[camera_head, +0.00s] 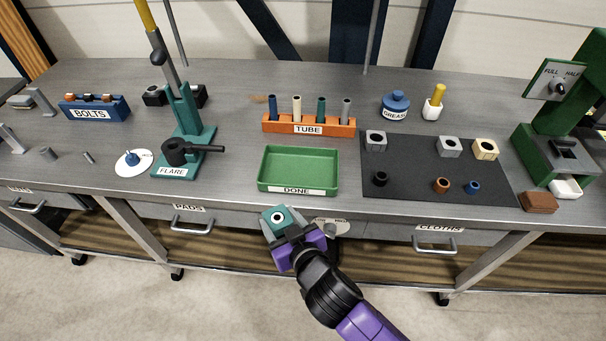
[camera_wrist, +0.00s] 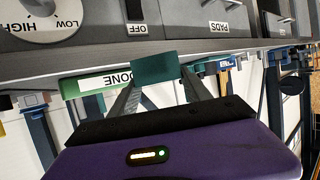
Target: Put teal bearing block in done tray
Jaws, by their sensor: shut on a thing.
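The teal bearing block (camera_head: 269,216) is held in my gripper (camera_head: 283,226), in front of the bench's front edge in the head view. A round hole shows in its top. In the wrist view the teal block (camera_wrist: 155,68) sits between the two fingertips of my gripper (camera_wrist: 155,82). The done tray (camera_head: 299,166) is a green, shallow, empty tray on the bench, just beyond and slightly right of the block. Its label also shows in the wrist view, where part of the tray (camera_wrist: 70,88) is seen beside the block.
An orange tube rack (camera_head: 308,127) stands behind the tray. A dark mat (camera_head: 410,165) with several blocks and bushings lies to its right. The teal flare tool (camera_head: 178,150) stands to its left. Drawer handles and a dial (camera_head: 331,228) are on the bench front.

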